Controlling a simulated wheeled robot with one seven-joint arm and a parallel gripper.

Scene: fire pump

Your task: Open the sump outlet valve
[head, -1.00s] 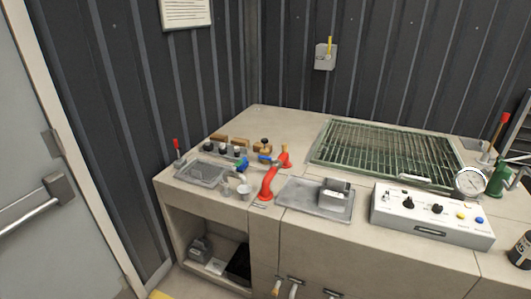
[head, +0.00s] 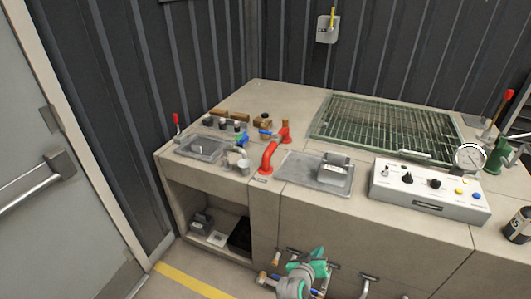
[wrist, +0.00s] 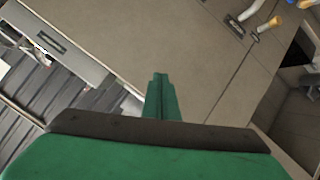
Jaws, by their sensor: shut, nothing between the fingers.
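A red pipe (head: 270,157) with a blue lever handle (head: 266,133) stands on the counter in the head view. Below, on the bench's front face, there are small pipe fittings, one with a yellow-orange end (head: 276,258). Fittings with light metal and yellow parts also show at the top right of the wrist view (wrist: 273,22). No label readable here says which is the sump outlet valve. My gripper (head: 319,262), green, is low in front of the bench and partly covers the fittings. In the wrist view its fingers (wrist: 160,80) are together and empty.
A green grated basin (head: 318,131) is set in the counter. A control box (head: 428,205) and a pressure gauge (head: 470,157) stand at the right. An open shelf (head: 187,212) is at lower left, beside a door (head: 40,110). The floor in front of the bench's left end is clear.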

